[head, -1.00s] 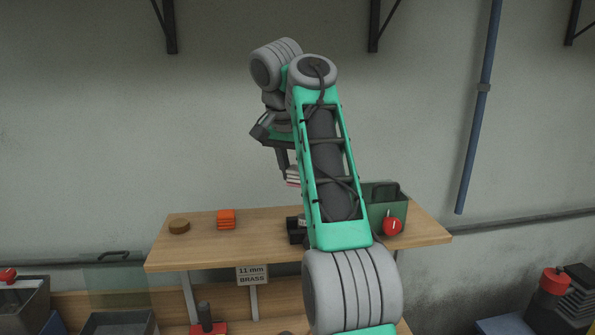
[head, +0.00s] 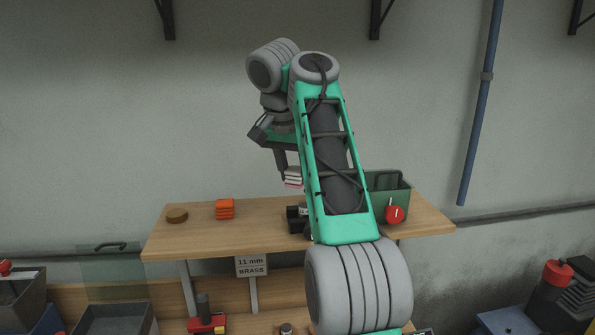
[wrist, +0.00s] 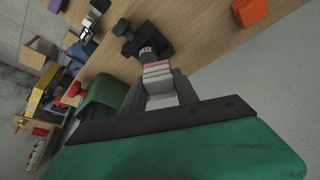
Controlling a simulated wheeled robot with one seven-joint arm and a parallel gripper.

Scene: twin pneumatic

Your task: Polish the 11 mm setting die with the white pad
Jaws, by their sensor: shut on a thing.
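My gripper (wrist: 158,88) is shut on the white pad (wrist: 157,72), a layered white block with a pink stripe. In the head view the pad (head: 293,178) hangs from my gripper above the shelf, with a gap below it. Beneath it is a black fixture (head: 294,214), partly hidden by my arm. In the wrist view the fixture (wrist: 160,43) shows a short grey, marked cylinder (wrist: 146,50) just beyond the pad; I cannot tell for sure whether this is the setting die. A sign (head: 252,266) on the shelf's front reads "11 mm BRASS".
The wooden shelf (head: 190,245) also bears an orange stack (head: 225,209), a brown round disc (head: 177,216) and a green bin (head: 402,185) with a red knob (head: 395,214) before it. The shelf is clear between the orange stack and the fixture. A red-based tool (head: 207,325) stands below.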

